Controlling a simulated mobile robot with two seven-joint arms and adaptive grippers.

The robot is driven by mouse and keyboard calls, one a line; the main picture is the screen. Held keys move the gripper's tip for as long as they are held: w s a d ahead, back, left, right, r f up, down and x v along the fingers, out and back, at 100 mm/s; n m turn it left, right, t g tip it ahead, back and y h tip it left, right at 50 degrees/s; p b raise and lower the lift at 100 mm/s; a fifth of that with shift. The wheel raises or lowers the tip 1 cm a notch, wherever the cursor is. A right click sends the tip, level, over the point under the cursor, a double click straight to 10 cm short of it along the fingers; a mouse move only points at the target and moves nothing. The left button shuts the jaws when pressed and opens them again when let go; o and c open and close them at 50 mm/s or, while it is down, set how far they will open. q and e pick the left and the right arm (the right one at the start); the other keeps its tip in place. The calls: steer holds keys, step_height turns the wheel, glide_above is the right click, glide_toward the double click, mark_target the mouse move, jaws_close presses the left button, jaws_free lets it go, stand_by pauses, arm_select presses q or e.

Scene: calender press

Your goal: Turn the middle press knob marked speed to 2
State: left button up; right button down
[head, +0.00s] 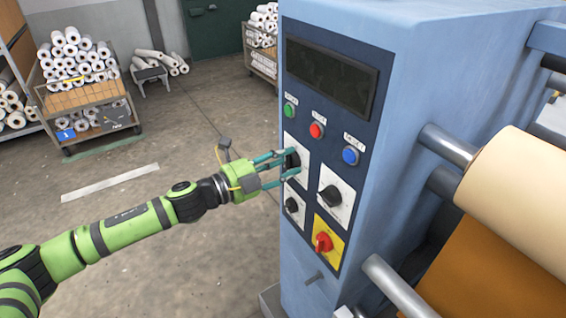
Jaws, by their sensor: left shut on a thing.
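The blue press panel (365,190) carries several knobs on white plates, and their markings are too small to read. My left gripper (286,163) reaches in from the left, its teal fingers shut on the upper left black knob (293,157). The fingers partly cover this knob and its plate, so I cannot tell its setting. A second black knob (331,196) sits on a white plate to the lower right. A third, smaller black knob (291,205) sits below the gripper. My right gripper is not in view.
Green (289,110), red (317,130) and blue (350,155) buttons lie above the knobs, below a dark display (330,75). A red switch (323,242) on yellow is below. Rollers (525,190) stand right. The floor (150,245) left of the press is open.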

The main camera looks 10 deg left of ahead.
arm_select(q)
steer(key=m, duration=0.4)
steer(key=shift+m, duration=2.6)
steer(key=o, duration=1.1)
steer(key=shift+o, duration=0.2)
steer(key=v, duration=1.2)
